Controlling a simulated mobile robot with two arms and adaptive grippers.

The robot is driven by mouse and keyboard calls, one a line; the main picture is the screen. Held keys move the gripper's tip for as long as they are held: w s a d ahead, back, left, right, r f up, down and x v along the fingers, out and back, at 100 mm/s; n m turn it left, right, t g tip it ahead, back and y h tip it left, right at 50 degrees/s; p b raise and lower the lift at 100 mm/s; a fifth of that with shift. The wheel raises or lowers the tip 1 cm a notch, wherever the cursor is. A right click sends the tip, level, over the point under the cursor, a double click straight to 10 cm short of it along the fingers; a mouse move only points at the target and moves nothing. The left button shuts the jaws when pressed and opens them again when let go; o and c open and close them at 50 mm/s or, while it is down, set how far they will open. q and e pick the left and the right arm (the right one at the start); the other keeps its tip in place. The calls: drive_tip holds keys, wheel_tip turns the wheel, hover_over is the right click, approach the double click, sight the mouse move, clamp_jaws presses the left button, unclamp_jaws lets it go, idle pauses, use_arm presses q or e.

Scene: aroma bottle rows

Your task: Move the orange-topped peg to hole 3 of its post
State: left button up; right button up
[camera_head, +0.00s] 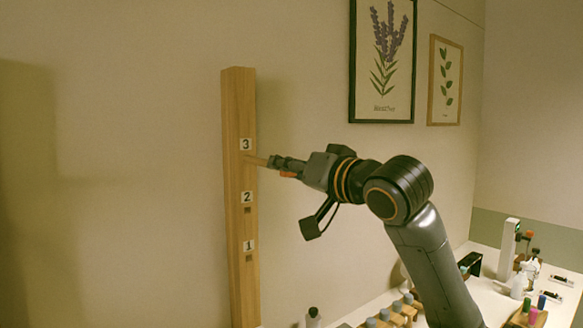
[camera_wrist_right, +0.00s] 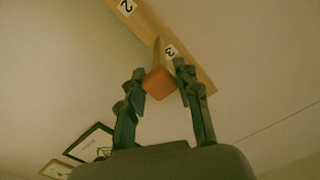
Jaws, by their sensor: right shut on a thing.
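A tall wooden post (camera_head: 239,110) stands against the wall with labels 3, 2 and 1 from top to bottom. Square holes show below label 2 (camera_head: 246,197) and label 1 (camera_head: 249,245). My right gripper (camera_head: 279,166) is shut on the orange-topped peg (camera_head: 257,161), which lies roughly level, its wooden end at the post just below label 3 (camera_head: 246,144). Hole 3 is hidden by the peg end; I cannot tell whether it is inside. The right wrist view shows the orange top (camera_wrist_right: 157,83) between the fingers. My left gripper is out of view.
A white counter (camera_head: 482,296) at the lower right holds several bottles, a wooden rack (camera_head: 396,316) and a white upright device (camera_head: 508,248). Framed plant pictures (camera_head: 382,62) hang on the wall behind. The wall left of the post is bare.

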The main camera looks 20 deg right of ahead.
drive_tip(key=shift+p+x, duration=0.7)
drive_tip(key=shift+x, duration=0.7)
drive_tip(key=o, duration=1.2)
drive_tip(key=shift+o, duration=0.2)
drive_tip(key=v, duration=1.2)
